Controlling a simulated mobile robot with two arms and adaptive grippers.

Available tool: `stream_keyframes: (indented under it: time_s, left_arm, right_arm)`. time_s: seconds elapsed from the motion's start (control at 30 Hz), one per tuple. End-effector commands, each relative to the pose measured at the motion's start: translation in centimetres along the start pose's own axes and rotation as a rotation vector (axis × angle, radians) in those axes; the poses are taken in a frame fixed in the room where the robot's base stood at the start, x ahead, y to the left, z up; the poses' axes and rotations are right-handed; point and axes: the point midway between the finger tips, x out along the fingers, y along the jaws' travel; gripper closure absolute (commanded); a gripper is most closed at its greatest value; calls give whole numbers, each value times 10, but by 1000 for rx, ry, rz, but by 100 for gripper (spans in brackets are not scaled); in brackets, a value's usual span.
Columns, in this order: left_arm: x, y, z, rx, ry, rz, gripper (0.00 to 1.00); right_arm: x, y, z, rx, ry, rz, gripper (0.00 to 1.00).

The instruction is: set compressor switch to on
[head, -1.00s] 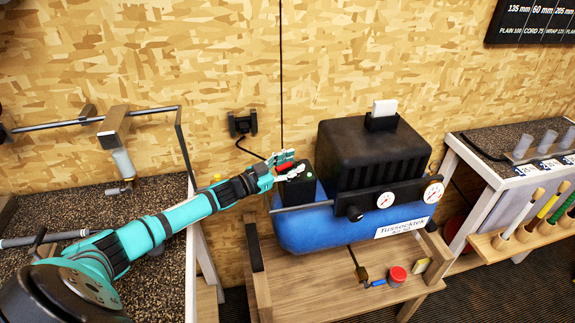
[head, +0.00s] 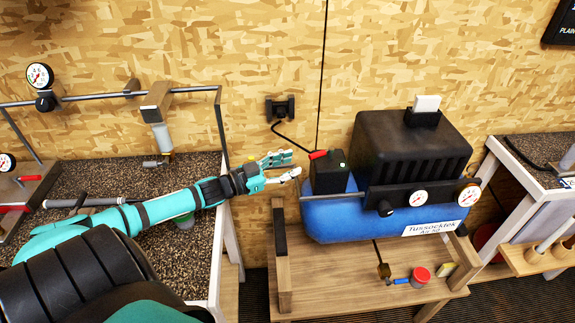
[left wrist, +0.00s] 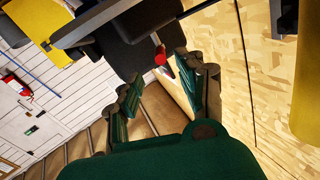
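The compressor has a blue tank (head: 345,222) lettered Tussocktek and a ribbed black housing (head: 405,150). At its left end stands a black switch box (head: 329,175) with a red lever (head: 318,154) at its top left and a small green light (head: 342,164). The lever also shows in the left wrist view (left wrist: 160,54). My left gripper (head: 293,165) is just left of the box, fingers apart and empty, pointing at it. In the left wrist view its fingers (left wrist: 172,76) frame a gap below the lever, not touching it. My right gripper is not in view.
A wall socket (head: 281,107) with a black cable is behind. A dark-topped bench (head: 95,180) with a clamp is at left. Another bench (head: 520,165) stands at right.

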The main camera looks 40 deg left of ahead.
Motion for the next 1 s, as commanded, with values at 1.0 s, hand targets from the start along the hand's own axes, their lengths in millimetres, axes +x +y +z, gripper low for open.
stream_keyframes:
  time_s: [1.0]
  left_arm:
    - [-15, 95, -36, 1179, -208, -139, 100]
  right_arm:
    - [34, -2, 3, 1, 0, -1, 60]
